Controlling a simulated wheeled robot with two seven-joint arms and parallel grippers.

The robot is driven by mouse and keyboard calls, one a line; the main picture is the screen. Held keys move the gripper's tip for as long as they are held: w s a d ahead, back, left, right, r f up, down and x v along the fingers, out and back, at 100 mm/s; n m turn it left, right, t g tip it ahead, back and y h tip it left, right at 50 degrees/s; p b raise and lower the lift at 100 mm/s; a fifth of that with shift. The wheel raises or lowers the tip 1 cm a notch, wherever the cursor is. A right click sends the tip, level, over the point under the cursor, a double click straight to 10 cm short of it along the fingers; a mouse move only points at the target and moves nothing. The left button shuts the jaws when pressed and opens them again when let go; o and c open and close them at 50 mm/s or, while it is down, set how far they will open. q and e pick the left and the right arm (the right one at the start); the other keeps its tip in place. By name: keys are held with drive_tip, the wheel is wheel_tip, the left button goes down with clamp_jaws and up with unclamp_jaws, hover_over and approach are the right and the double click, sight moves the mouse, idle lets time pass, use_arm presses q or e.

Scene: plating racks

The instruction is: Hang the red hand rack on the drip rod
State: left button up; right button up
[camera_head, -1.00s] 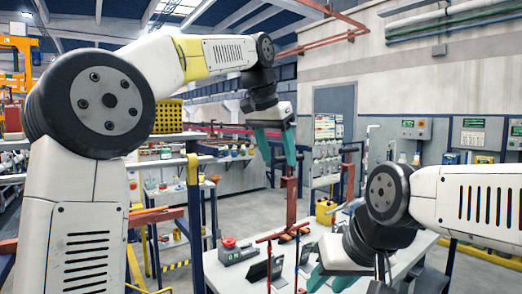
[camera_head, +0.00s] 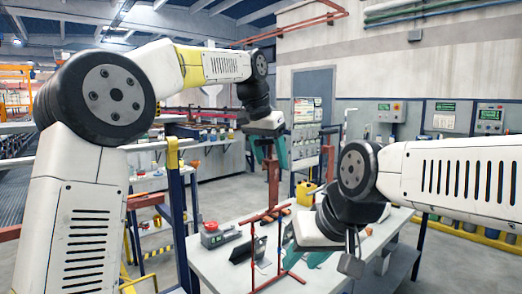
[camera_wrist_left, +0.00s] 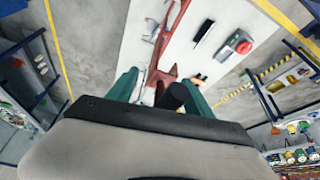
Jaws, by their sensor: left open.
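A red upright post (camera_head: 273,186) stands on the white table. A thin red frame (camera_head: 280,238) with long legs is near its foot; I cannot tell which part is the hand rack or the drip rod. My left gripper (camera_head: 269,152) is open, pointing down around the post's top in the head view. In the left wrist view, its green fingers (camera_wrist_left: 157,92) are spread on either side of a red piece (camera_wrist_left: 160,76), with no clear grip. My right gripper (camera_head: 304,250) is low over the table beside the red frame; its fingertips are partly hidden.
A blue post with a yellow top (camera_head: 174,160) stands left of the table. Grey floor lies to the right.

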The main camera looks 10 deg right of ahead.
use_arm(q)
clamp_jaws()
idle(0.3)
idle(1.1)
drive_tip(key=c, duration=0.7)
unclamp_jaws()
clamp_jaws()
